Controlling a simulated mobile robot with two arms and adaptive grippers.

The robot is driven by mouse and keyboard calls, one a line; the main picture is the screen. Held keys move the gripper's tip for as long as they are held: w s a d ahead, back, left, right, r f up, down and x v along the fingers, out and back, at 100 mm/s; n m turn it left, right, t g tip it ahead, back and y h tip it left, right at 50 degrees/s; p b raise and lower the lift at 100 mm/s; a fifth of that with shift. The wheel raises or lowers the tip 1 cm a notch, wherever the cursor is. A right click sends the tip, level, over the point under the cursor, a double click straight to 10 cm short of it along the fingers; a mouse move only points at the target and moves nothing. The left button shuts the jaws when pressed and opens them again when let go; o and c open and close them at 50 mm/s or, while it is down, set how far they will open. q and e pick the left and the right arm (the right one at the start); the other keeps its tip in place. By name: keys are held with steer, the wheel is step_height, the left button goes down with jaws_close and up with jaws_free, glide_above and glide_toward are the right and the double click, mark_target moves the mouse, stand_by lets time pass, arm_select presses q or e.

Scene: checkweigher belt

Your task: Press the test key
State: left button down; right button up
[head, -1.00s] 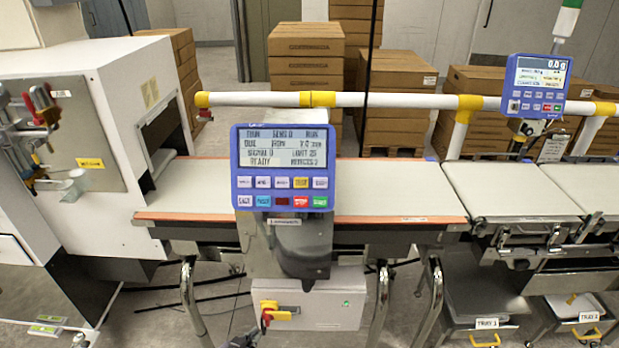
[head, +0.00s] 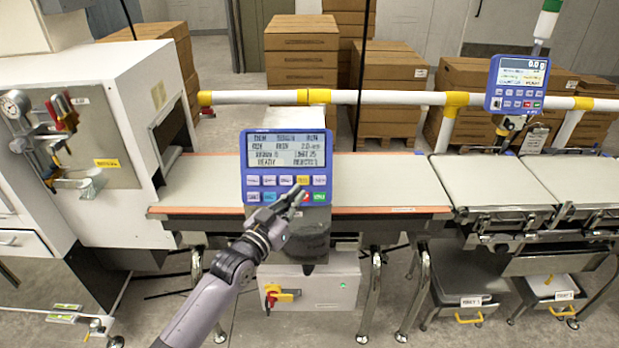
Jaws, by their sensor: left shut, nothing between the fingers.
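A blue control panel (head: 286,147) stands in front of the belt, with a lit grey screen and two rows of keys below it. The upper row has pale keys and one yellow key (head: 303,180). The lower row shows pale, blue, red and green keys. The key labels are too small to read. My left gripper (head: 300,191) is shut and empty. Its fingertips are at the panel's lower right, just below the yellow key and over part of the lower row. I cannot tell whether they touch a key. The gripper hides some lower keys. My right gripper is not in view.
A white belt (head: 384,180) runs behind the panel, with a white guard rail (head: 380,97) above it. A second blue display (head: 517,83) stands at the right. A white cabinet (head: 110,125) is at the left. A grey box with a red and yellow switch (head: 281,295) hangs below.

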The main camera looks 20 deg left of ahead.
mark_target(300, 181)
arm_select(q)
steer(key=r, duration=0.1)
steer(key=d+r, duration=0.1)
steer(key=r, duration=0.1)
steer(key=shift+s, duration=0.15)
steer(key=shift+a, duration=0.1)
steer(key=shift+w+a+f+b, duration=0.35)
steer(key=shift+w+f+b, duration=0.3)
steer(key=shift+w+b, duration=0.7)
steer(key=shift+w+a+f+b, duration=0.35)
steer(key=shift+w+f+b, duration=0.35)
steer(key=shift+w+b, duration=0.65)
steer(key=shift+w+a+f+b, duration=0.35)
steer(key=shift+w+f+b, duration=0.3)
steer(key=shift+w+b, duration=0.7)
steer(key=shift+s, duration=0.25)
steer(key=shift+b, duration=0.3)
steer(key=shift+w+a+f+b, duration=0.1)
steer(key=shift+w+f+b, duration=0.1)
steer(key=shift+w+b, duration=0.2)
